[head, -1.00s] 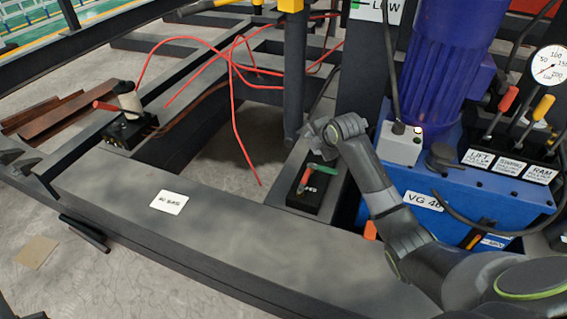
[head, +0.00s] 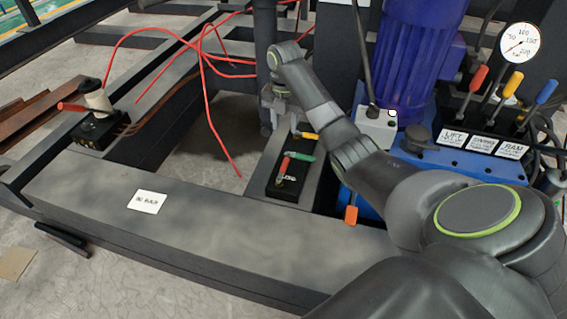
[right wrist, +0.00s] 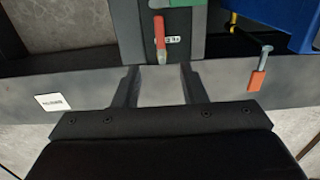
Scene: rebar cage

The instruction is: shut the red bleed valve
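A red lever (head: 283,168) stands on a black valve block (head: 287,190) with white lettering, beside a green lever (head: 299,156) and a yellow lever (head: 305,136). My right gripper (head: 268,125) hangs just beyond the block, fingers pointing down. In the right wrist view its two fingers (right wrist: 157,70) are apart with nothing between them. The red lever (right wrist: 159,33) shows there ahead of the gap, apart from the fingertips. I cannot read which is the bleed valve. My left gripper is out of view.
A blue power unit (head: 465,165) with red, yellow and blue levers and a gauge (head: 520,43) stands right. A dark post (head: 265,25) and red hoses (head: 205,75) are behind.

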